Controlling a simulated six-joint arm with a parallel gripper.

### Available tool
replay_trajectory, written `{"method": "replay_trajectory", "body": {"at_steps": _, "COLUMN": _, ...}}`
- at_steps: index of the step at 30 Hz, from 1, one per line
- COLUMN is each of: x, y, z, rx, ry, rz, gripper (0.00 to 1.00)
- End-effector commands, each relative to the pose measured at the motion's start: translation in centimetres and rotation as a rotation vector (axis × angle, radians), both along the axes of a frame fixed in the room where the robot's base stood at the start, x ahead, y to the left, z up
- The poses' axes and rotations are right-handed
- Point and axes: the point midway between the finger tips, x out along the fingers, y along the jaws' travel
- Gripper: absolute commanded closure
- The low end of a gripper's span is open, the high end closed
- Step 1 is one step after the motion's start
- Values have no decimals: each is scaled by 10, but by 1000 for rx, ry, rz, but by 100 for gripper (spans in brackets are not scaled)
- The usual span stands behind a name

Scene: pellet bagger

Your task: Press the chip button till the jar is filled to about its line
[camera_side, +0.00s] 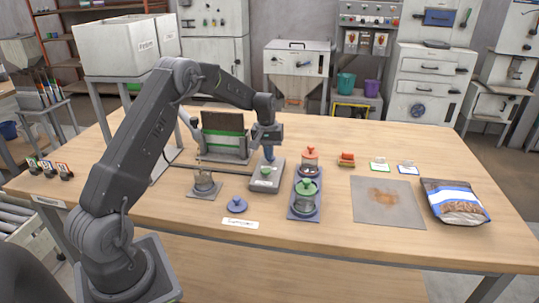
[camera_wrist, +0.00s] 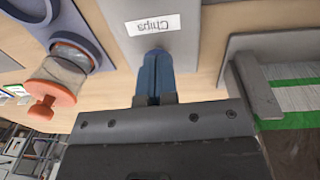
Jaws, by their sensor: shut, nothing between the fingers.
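A blue lid (camera_side: 236,205) lies in front. A green-striped panel (camera_side: 224,138) stands behind. A grey mat (camera_side: 365,205) and pellet bag (camera_side: 455,202) lie farther right.

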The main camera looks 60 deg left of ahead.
Motion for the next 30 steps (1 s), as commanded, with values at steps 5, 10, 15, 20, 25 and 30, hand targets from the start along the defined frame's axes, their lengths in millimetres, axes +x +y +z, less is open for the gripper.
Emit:
{"method": "replay_trajectory", "body": {"at_steps": 5, "x": -1, "y": 3, "z": 43, "rx": 6, "ry": -11, "rz": 2, "gripper": 100}}
{"method": "replay_trajectory", "body": {"at_steps": 10, "x": -3, "y": 4, "z": 82, "rx": 7, "ry": -13, "rz": 2, "gripper": 100}}
{"method": "replay_trajectory", "body": {"at_steps": 15, "x": -5, "y": 4, "z": 111, "rx": 6, "ry": -12, "rz": 2, "gripper": 100}}
{"method": "replay_trajectory", "body": {"at_steps": 20, "x": -6, "y": 4, "z": 125, "rx": 6, "ry": -12, "rz": 2, "gripper": 100}}
{"method": "replay_trajectory", "body": {"at_steps": 25, "x": -7, "y": 4, "z": 128, "rx": 6, "ry": -11, "rz": 2, "gripper": 100}}
{"method": "replay_trajectory", "body": {"at_steps": 30, "x": -7, "y": 4, "z": 128, "rx": 6, "ry": -11, "rz": 2, "gripper": 100}}
